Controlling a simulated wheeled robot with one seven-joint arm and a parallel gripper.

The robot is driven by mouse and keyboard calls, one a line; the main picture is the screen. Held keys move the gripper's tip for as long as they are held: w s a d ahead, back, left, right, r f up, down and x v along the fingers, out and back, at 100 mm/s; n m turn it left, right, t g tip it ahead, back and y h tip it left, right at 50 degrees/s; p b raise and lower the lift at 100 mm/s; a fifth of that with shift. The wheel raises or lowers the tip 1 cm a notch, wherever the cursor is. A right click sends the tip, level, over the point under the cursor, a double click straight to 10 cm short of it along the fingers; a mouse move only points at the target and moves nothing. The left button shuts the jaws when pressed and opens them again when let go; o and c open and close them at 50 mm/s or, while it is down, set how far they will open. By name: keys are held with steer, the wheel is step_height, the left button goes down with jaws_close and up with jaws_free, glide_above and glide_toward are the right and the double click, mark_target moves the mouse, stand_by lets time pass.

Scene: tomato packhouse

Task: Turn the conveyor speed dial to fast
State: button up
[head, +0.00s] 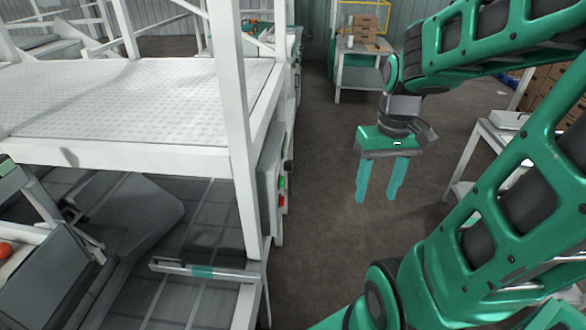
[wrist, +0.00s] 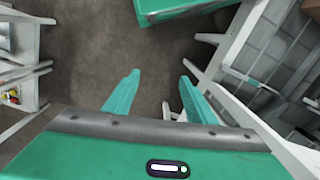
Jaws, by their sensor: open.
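My gripper (head: 377,196) hangs in mid-air over the aisle in the head view, fingers down and apart, with nothing between them. It also shows in the wrist view (wrist: 160,79), open above bare floor. A grey control box (head: 270,180) is mounted on the side of the white frame, left of my gripper and well apart from it. A green button (head: 282,182) and a red button (head: 281,201) show on its edge. Its face is seen almost edge-on, so I cannot make out the speed dial or its setting.
The white machine frame (head: 236,110) with its perforated deck (head: 130,95) fills the left. A white table (head: 480,150) stands at the right, partly behind my arm. A bench with cartons (head: 357,75) is at the back. The aisle floor (head: 320,200) is clear.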

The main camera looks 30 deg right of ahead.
steer(key=w+f+n+y, duration=0.3)
steer(key=w+f+n, duration=0.3)
steer(key=w, duration=0.5)
steer(key=n+t+y, duration=0.7)
steer(key=t+y, duration=0.3)
steer(key=y, duration=0.1)
glide_toward(289, 166)
steer(key=w+a+f, duration=0.2)
steer(key=w+a, duration=0.3)
steer(key=w, duration=0.1)
steer(key=shift+a, duration=0.25)
